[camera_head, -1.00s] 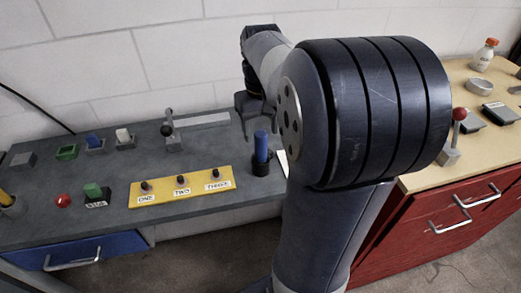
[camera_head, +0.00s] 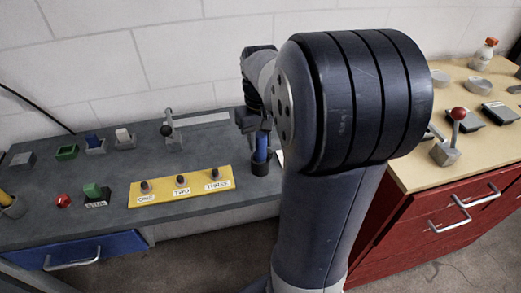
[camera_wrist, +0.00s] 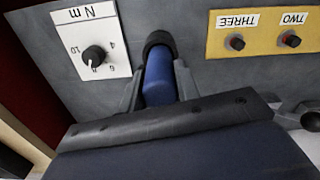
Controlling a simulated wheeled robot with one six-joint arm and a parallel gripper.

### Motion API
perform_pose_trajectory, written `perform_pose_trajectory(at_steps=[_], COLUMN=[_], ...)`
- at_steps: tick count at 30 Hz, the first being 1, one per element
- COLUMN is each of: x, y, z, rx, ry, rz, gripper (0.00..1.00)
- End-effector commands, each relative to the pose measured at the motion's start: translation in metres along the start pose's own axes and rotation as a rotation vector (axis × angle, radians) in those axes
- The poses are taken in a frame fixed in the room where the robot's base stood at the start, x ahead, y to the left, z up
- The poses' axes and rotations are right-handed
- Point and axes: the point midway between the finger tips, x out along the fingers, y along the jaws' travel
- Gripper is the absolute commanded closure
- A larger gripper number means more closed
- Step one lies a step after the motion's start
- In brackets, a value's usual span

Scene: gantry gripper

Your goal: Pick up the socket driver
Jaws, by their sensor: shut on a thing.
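The socket driver has a blue handle (camera_head: 262,150) and stands upright in a round black holder (camera_head: 264,168) at the right end of the grey bench. My gripper (camera_head: 257,126) is above the holder, with its fingers around the upper part of the blue handle. In the wrist view, the blue handle (camera_wrist: 159,82) lies between the two grey fingers of my gripper (camera_wrist: 158,88), which is shut on it. The dark rim of the holder (camera_wrist: 159,40) shows beyond the handle. The driver's lower end is hidden in the holder.
A yellow panel (camera_head: 160,199) with three dark knobs lies left of the holder. A white dial plate (camera_wrist: 92,45) marked "N m" is beside it in the wrist view. A grey lever (camera_head: 168,128) stands behind. A tan-topped red cabinet (camera_head: 440,175) is at right.

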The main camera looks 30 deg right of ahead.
Motion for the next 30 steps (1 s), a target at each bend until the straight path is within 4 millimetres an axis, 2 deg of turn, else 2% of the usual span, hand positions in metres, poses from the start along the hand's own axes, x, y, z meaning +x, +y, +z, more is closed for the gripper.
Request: perform_pose_trajectory(at_steps=[6,13,17,23,30], x=[-0.001,-0.002,-0.009,-0.036,-0.087], y=[0.000,0.000,0.000,0.000,0.000], z=[0.000,0.000,-0.001,-0.001,-0.001], rx=[0.000,0.000,0.000,0.000,0.000], ry=[0.001,0.002,0.003,0.005,0.007], rz=[0.000,0.000,0.001,0.001,0.002], gripper=[0.97,0.97,0.97,0.97,0.97])
